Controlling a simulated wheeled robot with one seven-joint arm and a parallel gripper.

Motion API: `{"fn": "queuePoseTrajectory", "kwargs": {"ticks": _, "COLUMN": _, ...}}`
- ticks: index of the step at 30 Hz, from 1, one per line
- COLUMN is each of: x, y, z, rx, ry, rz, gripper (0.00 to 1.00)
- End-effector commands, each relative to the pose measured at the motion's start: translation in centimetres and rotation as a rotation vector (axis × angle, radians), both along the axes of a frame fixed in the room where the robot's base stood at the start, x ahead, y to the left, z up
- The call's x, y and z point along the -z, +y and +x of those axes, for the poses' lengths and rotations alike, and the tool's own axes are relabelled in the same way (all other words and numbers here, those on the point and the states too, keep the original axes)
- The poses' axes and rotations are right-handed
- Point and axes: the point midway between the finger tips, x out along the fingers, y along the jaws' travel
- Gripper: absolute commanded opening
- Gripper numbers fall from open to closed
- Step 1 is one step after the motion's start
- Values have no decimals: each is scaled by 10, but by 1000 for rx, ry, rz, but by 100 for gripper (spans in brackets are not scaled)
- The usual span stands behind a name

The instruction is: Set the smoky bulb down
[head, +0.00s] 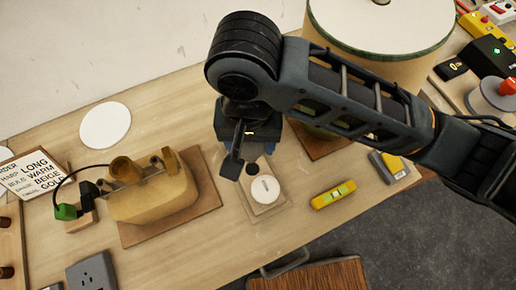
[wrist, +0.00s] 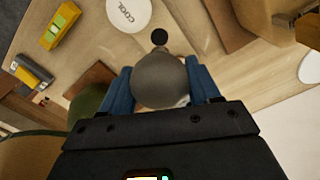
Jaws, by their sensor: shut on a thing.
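My gripper (wrist: 164,95) is shut on the smoky bulb (wrist: 160,78), a grey rounded glass seen between two blue fingers in the wrist view. In the head view my gripper (head: 250,130) hangs over the workbench, and the wrist and fingers hide most of the bulb. Just in front of it a white round disc (head: 265,189) sits on a pale board (head: 270,208). In the wrist view this disc (wrist: 128,12) reads "COOL", and a small black round thing (wrist: 159,37) lies between it and the bulb. I cannot tell whether the bulb touches the bench.
A tan lamp body (head: 150,195) stands on a brown board at left. A large drum shade (head: 385,40) stands at the back. A yellow level (head: 333,194) and a yellow-grey tool (head: 388,166) lie to the right. A white disc (head: 105,125) lies at back left.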

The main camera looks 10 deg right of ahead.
Motion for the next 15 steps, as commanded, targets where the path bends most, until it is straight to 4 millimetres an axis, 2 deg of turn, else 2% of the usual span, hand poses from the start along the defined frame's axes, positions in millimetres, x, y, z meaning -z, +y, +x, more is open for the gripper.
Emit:
{"fn": "queuePoseTrajectory", "kwargs": {"ticks": 3, "x": 28, "y": -1, "z": 0, "rx": 0, "ry": 1, "rz": -4, "gripper": 3}}
{"fn": "queuePoseTrajectory", "kwargs": {"ticks": 6, "x": 44, "y": -1, "z": 0, "rx": -1, "ry": -1, "rz": -2, "gripper": 3}}
{"fn": "queuePoseTrajectory", "kwargs": {"ticks": 15, "x": 57, "y": 0, "z": 0, "rx": -1, "ry": 0, "rz": -1, "gripper": 3}}
